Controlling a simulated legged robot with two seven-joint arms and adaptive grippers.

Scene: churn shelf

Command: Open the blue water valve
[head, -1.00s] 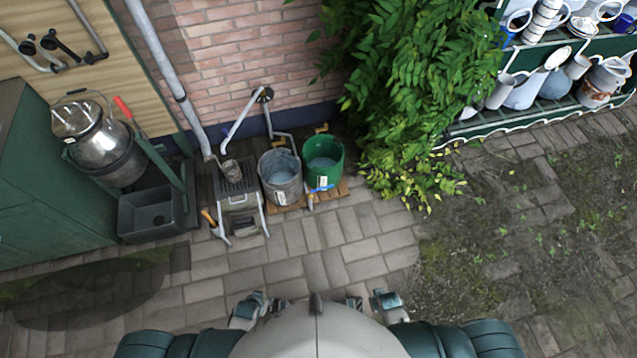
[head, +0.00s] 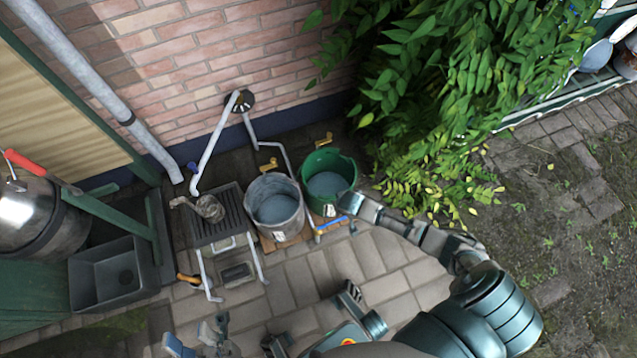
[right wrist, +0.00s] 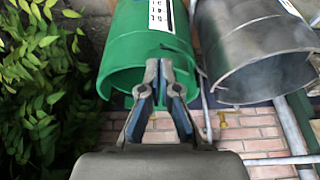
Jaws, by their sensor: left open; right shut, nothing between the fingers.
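A small blue lever (head: 332,223) with a yellowish end lies low in front of the green bucket (head: 329,177). A small dark-blue knob (head: 193,167) sits by the grey downpipe; I cannot tell for certain which one is the valve. My right gripper (head: 348,204) is at the right front of the green bucket, close to the lever, and hides part of the bucket. In the right wrist view my right gripper (right wrist: 159,72) is shut and empty, its tips before the green bucket (right wrist: 150,35). My left gripper (head: 198,338) is open and empty at the bottom left, over the paving.
A grey metal bucket (head: 275,205) stands left of the green one. Brass taps (head: 268,166) are behind the buckets, below the brick wall. A slatted stand (head: 218,222) and a dark basin (head: 112,275) are to the left. Leafy branches (head: 430,90) crowd the right.

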